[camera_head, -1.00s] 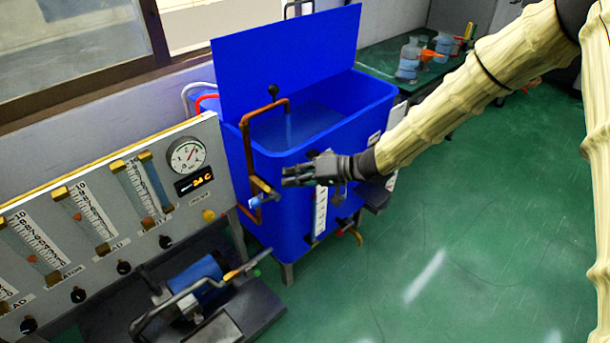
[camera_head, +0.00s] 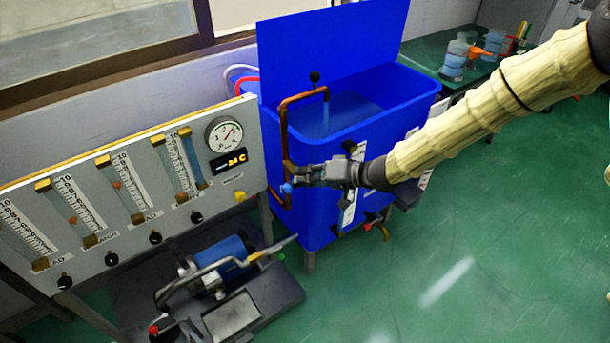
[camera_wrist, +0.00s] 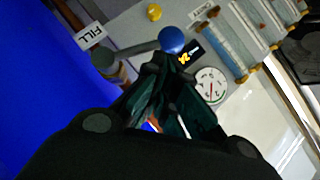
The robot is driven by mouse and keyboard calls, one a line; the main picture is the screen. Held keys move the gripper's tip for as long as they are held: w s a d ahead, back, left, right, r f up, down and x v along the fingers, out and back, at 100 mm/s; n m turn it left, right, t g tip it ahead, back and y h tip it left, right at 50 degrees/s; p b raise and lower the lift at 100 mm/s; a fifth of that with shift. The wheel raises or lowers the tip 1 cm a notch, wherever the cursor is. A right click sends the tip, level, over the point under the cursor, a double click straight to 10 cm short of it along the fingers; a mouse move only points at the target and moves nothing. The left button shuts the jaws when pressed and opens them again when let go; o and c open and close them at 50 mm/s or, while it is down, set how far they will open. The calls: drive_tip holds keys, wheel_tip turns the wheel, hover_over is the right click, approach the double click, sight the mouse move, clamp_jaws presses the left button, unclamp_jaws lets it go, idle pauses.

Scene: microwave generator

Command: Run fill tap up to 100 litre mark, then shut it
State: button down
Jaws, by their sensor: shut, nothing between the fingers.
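A copper fill pipe (camera_head: 285,130) rises at the tank's left side and bends over its rim; a pale blue stream falls from its spout into the blue tank (camera_head: 310,225). The tap lever's blue knob (camera_head: 287,188) is low on the pipe. In the wrist view the knob (camera_wrist: 172,40) sits on a grey lever beside a FILL label (camera_wrist: 90,36). My gripper (camera_head: 300,177) is shut and empty, its tips right at the knob; I cannot tell whether they touch. The white level scale (camera_head: 349,207) on the tank front is partly hidden by my gripper, and its marks are unreadable.
A panel (camera_head: 125,195) with flow tubes and a round gauge (camera_head: 223,134) stands left of the tank. A blue pump (camera_head: 230,258) sits on a dark base below. A drain tap (camera_head: 380,228) juts from the tank's front. Green floor at right is clear.

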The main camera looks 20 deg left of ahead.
drive_tip(key=shift+s+a+f+p, duration=0.3)
drive_tip(key=shift+s+a+p, duration=0.05)
drive_tip(key=shift+p, duration=0.35)
drive_tip(key=shift+r, duration=0.1)
